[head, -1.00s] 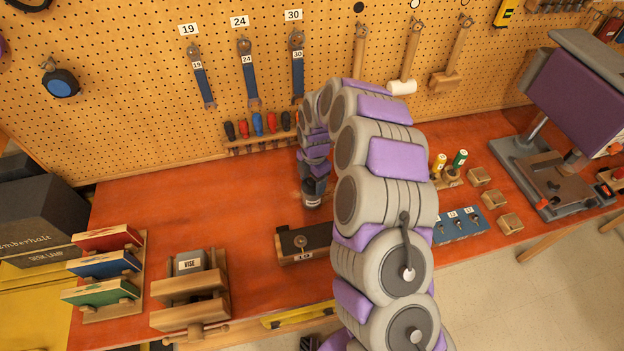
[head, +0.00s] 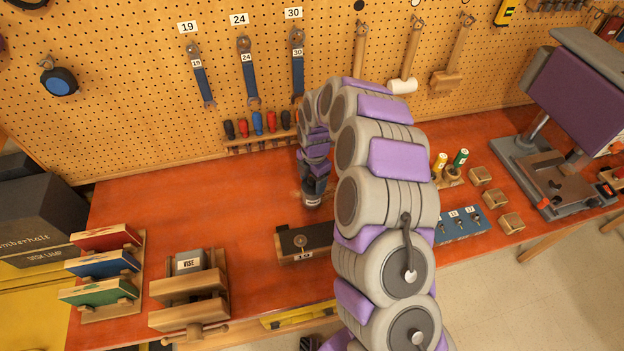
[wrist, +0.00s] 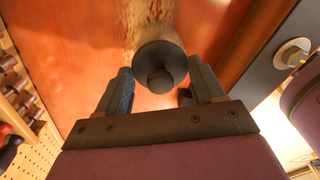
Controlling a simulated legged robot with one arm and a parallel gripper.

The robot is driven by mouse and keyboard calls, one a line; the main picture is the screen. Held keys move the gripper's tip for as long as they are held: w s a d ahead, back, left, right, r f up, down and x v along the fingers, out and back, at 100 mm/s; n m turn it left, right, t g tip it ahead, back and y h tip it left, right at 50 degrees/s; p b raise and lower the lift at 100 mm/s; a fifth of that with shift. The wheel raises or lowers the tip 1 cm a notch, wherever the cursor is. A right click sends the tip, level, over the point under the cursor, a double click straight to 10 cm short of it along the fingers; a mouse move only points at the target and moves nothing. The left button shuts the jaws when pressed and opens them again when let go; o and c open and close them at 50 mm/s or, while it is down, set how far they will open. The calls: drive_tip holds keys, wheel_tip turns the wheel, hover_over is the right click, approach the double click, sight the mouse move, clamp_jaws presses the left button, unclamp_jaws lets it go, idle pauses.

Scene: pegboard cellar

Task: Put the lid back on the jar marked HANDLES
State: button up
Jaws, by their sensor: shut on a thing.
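My gripper (wrist: 160,84) is shut on a dark round lid with a knob (wrist: 159,58); its fingers stand on both sides of the lid in the wrist view. In the head view my gripper (head: 312,188) points down, low over the red-orange bench behind the dark block. A small dark and pale shape (head: 312,203) shows at its tip. A clear, shiny patch just past the lid in the wrist view may be jar glass. I cannot read the HANDLES mark or tell whether the lid touches a jar.
A dark block with a round metal piece (head: 302,241) lies in front of my gripper. A wooden vise (head: 190,290) and coloured racked boxes (head: 105,262) stand left. Screwdrivers (head: 257,124) hang behind. The bench (head: 200,200) is clear to the left of my gripper.

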idle(0.4)
drive_tip(key=o, duration=1.2)
drive_tip(key=shift+o, duration=0.2)
drive_tip(key=shift+r, duration=0.1)
drive_tip(key=shift+r+p, duration=0.45)
drive_tip(key=shift+r, duration=3)
drive_tip(key=shift+c, duration=0.3)
clamp_jaws()
drive_tip(key=shift+f, duration=1.2)
